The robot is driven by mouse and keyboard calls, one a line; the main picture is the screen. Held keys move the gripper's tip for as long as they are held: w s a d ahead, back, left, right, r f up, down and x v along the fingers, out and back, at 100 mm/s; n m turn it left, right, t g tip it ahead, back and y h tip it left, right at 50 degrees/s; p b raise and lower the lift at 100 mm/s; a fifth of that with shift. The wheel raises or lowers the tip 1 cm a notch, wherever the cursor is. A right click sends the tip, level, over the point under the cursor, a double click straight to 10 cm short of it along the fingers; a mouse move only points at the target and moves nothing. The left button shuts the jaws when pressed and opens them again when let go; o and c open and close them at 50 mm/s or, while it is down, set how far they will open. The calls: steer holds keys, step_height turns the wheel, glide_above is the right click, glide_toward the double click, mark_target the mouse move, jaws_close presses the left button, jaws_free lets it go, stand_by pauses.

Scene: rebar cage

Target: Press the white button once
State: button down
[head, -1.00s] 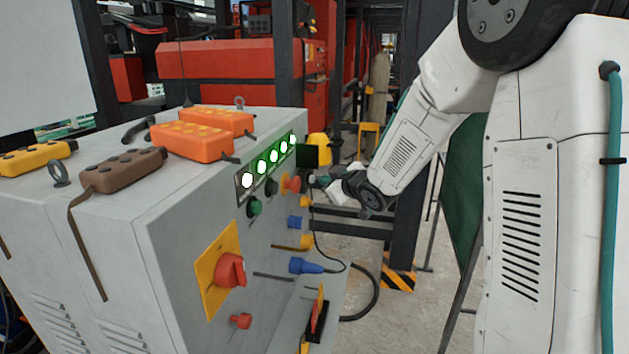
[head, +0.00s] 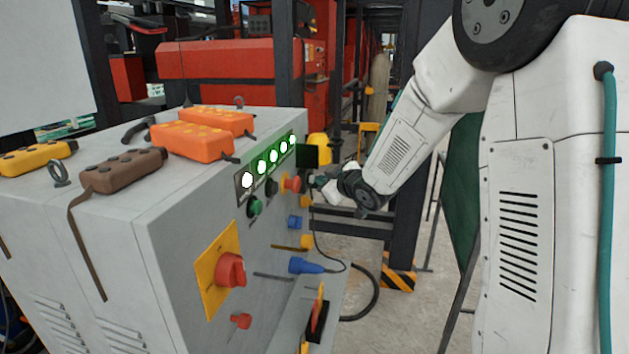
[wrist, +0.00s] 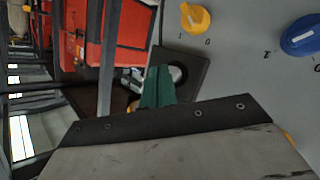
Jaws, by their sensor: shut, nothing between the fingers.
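In the wrist view a pale round button (wrist: 178,73) sits on a dark square plate (wrist: 196,70) on the grey panel. I take it for the white button. My gripper (wrist: 158,84) is shut and empty, its green fingertips overlapping the left part of the button in that view. I cannot tell whether they touch it. In the head view my gripper (head: 316,182) is at the far end of the grey control cabinet (head: 185,250), close to its front face. I cannot make out the white button there.
The panel also carries a row of lit lamps (head: 273,157), a red knob (head: 291,184), a green knob (head: 255,207) and a red rotary switch (head: 231,270). A blue plug (head: 305,266) sticks out. Orange control boxes (head: 192,142) lie on top. A dark post stands behind my arm.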

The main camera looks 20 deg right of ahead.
steer(key=shift+w+a, duration=0.3)
steer(key=shift+a, duration=0.15)
stand_by(0.5)
steer(key=shift+d, duration=0.1)
steer(key=shift+s+d, duration=0.75)
steer(key=shift+d, duration=0.15)
steer(key=s+d, duration=0.1)
steer(key=d, duration=0.1)
steer(key=s+d, duration=0.2)
stand_by(0.4)
steer(key=shift+d+f, duration=0.1)
stand_by(0.6)
